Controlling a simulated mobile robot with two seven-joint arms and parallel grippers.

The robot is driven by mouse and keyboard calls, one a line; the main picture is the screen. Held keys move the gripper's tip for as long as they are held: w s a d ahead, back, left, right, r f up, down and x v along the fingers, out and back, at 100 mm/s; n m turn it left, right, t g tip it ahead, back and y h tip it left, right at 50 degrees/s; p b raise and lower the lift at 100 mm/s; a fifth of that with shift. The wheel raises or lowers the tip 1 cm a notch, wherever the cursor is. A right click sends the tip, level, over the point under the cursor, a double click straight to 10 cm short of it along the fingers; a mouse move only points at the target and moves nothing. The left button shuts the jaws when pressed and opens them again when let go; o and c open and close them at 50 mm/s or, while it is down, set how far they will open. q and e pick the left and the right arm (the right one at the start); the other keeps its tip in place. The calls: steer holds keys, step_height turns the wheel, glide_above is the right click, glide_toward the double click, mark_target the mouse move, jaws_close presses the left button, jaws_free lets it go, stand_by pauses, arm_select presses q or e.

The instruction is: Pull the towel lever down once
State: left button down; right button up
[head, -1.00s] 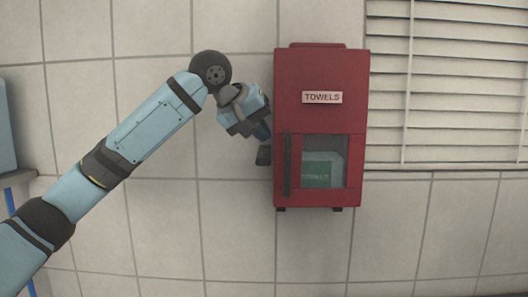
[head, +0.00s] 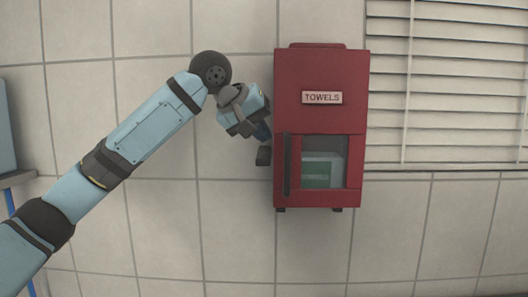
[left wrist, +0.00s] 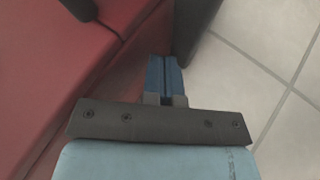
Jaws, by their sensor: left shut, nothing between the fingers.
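The red towel dispenser (head: 320,72) hangs on the tiled wall, with a "TOWELS" plate on its front. A small dark lever block (head: 263,156) sticks out at its left side, beside the lower window. My left gripper (head: 262,134) is shut and empty, pointing down just above the lever. Whether it touches the lever is unclear. In the left wrist view, its blue fingertips (left wrist: 164,68) are together, next to the dispenser's red side (left wrist: 62,65) and a dark part (left wrist: 195,25) that looks like the lever. My right gripper is out of view.
The dispenser window (head: 322,160) shows a pale box with a green label, beside a dark vertical bar (head: 287,164). Window blinds (head: 450,90) are at the right.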

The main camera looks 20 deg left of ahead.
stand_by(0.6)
arm_select(q)
steer(key=shift+f, duration=0.4)
steer(key=shift+f, duration=0.1)
stand_by(0.3)
